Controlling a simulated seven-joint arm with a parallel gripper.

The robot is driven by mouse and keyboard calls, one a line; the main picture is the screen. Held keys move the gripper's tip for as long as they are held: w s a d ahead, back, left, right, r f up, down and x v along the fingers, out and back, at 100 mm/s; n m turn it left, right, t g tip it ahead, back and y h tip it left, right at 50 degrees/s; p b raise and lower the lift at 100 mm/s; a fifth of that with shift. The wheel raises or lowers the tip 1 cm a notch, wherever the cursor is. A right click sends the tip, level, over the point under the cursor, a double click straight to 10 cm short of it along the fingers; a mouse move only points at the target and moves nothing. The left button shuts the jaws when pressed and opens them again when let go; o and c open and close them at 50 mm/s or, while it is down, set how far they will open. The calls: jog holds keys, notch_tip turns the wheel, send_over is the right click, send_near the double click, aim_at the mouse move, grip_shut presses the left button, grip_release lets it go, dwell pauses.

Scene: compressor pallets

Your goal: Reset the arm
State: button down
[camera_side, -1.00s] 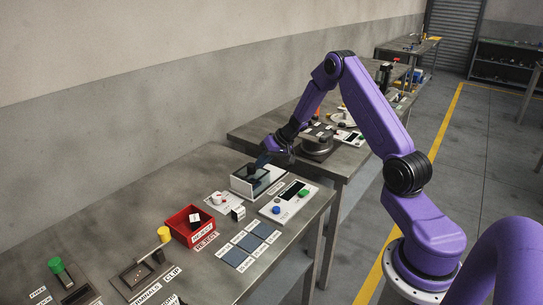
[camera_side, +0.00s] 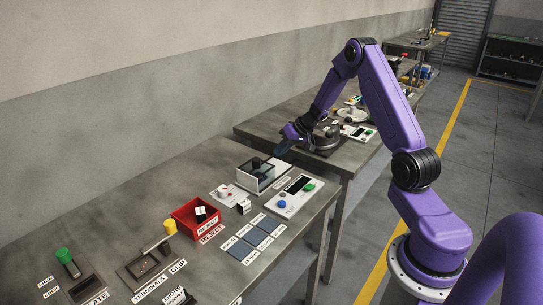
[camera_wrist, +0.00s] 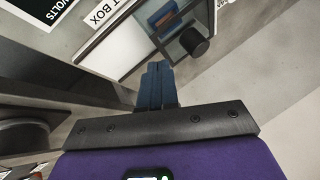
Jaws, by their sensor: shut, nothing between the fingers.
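My gripper (camera_side: 283,146) is at the end of my purple arm, above and just behind the clear-walled test box (camera_side: 256,176) at the far end of the near bench. In the wrist view its dark blue fingers (camera_wrist: 157,82) are together with nothing between them. The box shows beyond the fingers in the wrist view (camera_wrist: 118,45), with a black cylindrical knob (camera_wrist: 194,41) near it. The fingers look apart from the box.
The near bench (camera_side: 125,220) holds a red reject bin (camera_side: 187,228), a white meter panel with blue and green buttons (camera_side: 299,197), blue-grey pads (camera_side: 257,238) and a clip fixture (camera_side: 143,267).

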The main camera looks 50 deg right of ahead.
jog(key=v, duration=0.8)
jog(key=s+a+r+n+g+y, duration=0.1)
jog(key=s+a+r+n+g, duration=0.15)
jog(key=a, duration=0.65)
jog(key=s+a+r+n+g, duration=0.1)
jog(key=s+a+n, duration=0.25)
jog(key=a, duration=0.55)
jog(key=s+a+r+n+g+y, duration=0.15)
jog(key=s+a, duration=0.25)
jog(key=a, duration=0.5)
jog(key=s+a+n+h, duration=0.1)
jog(key=s+n, duration=0.2)
jog(key=s, duration=0.4)
jog(key=s+a+r+n+g+h, duration=0.1)
jog(key=s+n+h, duration=0.1)
jog(key=s, duration=0.6)
jog(key=s+a+r+n+h, duration=0.1)
jog(key=s+n, duration=0.3)
jog(key=s, duration=0.4)
jog(key=shift+s+a+r+g+h, duration=0.2)
jog(key=shift+a+g+h, duration=0.1)
jog(key=shift+a+h, duration=0.25)
